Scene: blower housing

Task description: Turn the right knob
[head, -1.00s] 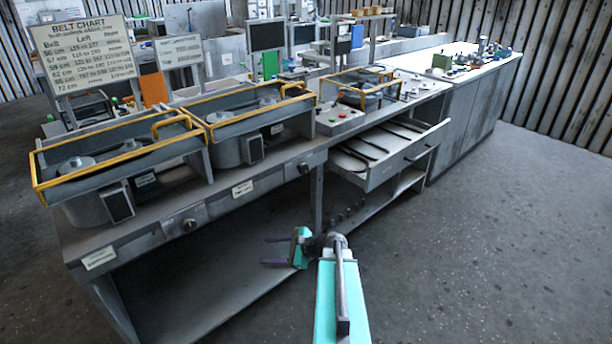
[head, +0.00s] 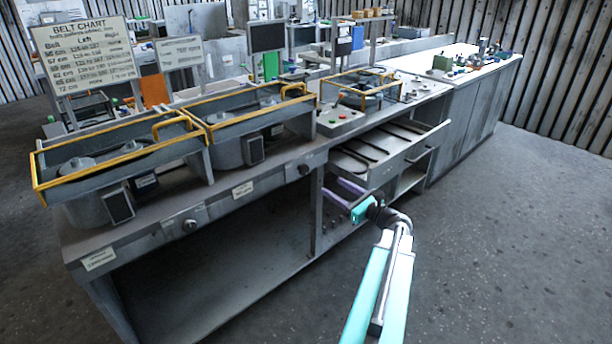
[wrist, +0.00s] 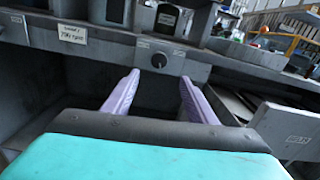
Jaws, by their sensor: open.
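The right knob (head: 305,169) is a small dark round knob on the front panel of the bench, near the open drawer. In the wrist view the knob (wrist: 159,60) shows ahead, between and beyond my two purple fingers. My gripper (head: 340,192) is open and empty, in front of the bench and below and right of the knob, apart from it. In the wrist view my gripper (wrist: 156,88) has its fingers spread to either side of the knob. A second, left knob (head: 190,225) sits on the same bench front further left.
An open drawer (head: 385,175) with dark belts juts out right of the knob, close to my gripper. Yellow-railed blower housings (head: 115,160) stand on the bench top. A label (wrist: 72,34) is left of the knob. The floor at right (head: 500,240) is clear.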

